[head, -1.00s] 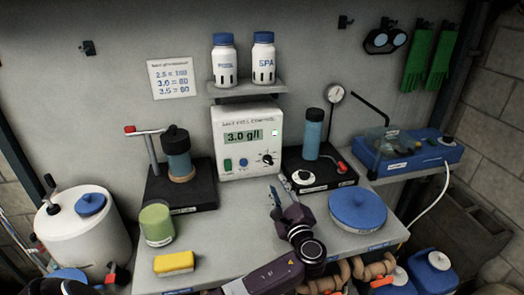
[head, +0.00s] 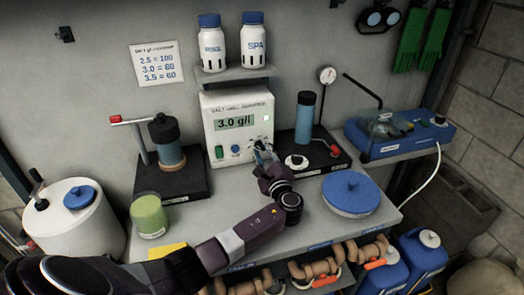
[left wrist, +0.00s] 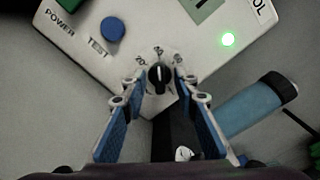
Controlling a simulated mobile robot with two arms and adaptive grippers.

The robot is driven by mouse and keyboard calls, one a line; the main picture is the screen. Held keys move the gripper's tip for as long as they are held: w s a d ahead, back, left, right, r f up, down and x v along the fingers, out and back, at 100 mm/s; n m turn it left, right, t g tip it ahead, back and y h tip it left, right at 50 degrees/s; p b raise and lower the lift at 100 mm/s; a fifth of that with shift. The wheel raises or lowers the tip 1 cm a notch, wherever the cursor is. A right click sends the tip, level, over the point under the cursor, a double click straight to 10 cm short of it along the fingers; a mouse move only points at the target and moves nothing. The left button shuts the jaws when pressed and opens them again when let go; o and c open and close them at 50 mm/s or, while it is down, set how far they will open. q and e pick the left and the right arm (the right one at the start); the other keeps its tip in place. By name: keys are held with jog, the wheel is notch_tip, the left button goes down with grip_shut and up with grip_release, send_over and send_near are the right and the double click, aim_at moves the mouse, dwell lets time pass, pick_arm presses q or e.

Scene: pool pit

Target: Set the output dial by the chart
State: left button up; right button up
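The white control box (head: 262,105) stands at the back of the bench; its display (head: 235,124) reads 3.0 g/l. The chart (head: 158,64) on the wall lists 2.5 = 100, then 3.0 with a value that looks like 80 or 60, and 3.5 = 60. The black output dial (left wrist: 159,77) shows in the left wrist view, its white pointer aimed at the middle mark. My left gripper (head: 263,155) is at the box's lower right and hides most of the dial in the head view. Its open fingers (left wrist: 160,88) straddle the dial, with a gap on each side.
A blue test button (left wrist: 113,28) and a green light (left wrist: 228,39) sit near the dial. A blue cylinder on a black stand (head: 305,118) is close on the right. A blue-lidded tub (head: 350,193) and a green jar (head: 148,215) stand on the bench.

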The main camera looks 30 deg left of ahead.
pick_arm(q)
jog(key=c, duration=0.7)
grip_shut()
pick_arm(e)
jog(key=shift+s+d, duration=0.3)
jog(key=shift+s, duration=0.3)
jog(key=shift+r, duration=0.15)
